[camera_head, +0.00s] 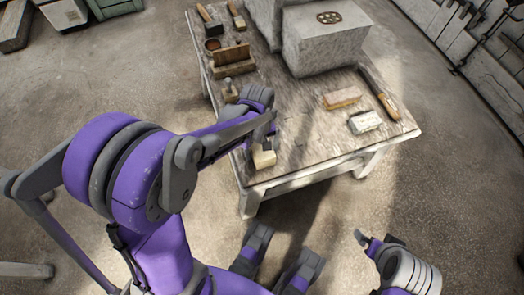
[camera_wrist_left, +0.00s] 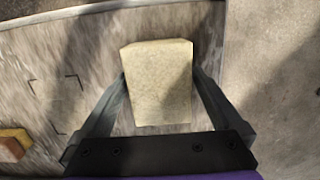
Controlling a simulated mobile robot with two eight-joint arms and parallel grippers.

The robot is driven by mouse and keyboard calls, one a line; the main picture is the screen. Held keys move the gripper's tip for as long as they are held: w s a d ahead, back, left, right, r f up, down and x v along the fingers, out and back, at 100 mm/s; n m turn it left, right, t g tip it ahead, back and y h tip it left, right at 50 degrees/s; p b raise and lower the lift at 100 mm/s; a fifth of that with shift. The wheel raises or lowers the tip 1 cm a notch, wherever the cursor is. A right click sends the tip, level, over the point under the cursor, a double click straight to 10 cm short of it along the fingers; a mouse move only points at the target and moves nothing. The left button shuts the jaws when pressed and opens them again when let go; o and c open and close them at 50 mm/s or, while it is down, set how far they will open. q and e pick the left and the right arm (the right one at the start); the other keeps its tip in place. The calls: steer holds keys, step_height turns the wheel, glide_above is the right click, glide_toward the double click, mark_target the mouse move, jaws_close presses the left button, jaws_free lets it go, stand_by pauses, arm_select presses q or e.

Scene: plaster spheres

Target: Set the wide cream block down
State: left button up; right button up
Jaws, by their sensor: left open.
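The wide cream block (camera_head: 264,159) sits at the near left part of the worktable, close to its front edge. In the left wrist view the block (camera_wrist_left: 158,84) lies between the two fingers of my left gripper (camera_wrist_left: 160,78). The jaws are open, with one finger close beside each side of the block; I cannot tell whether either touches it. In the head view my left gripper (camera_head: 265,136) is just above and behind the block, and my arm partly hides that area.
On the worktable (camera_head: 305,125), large grey blocks (camera_head: 325,45) stand at the back. A pinkish block (camera_head: 342,97), a pale block (camera_head: 364,122) and a wooden-handled tool (camera_head: 380,95) lie to the right. Brushes and a wooden holder (camera_head: 233,60) are at back left. Dark corner marks (camera_wrist_left: 55,88) show on the tabletop.

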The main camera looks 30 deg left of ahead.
arm_select(q)
steer(key=shift+f, duration=0.2)
stand_by(0.6)
jaws_close()
stand_by(0.5)
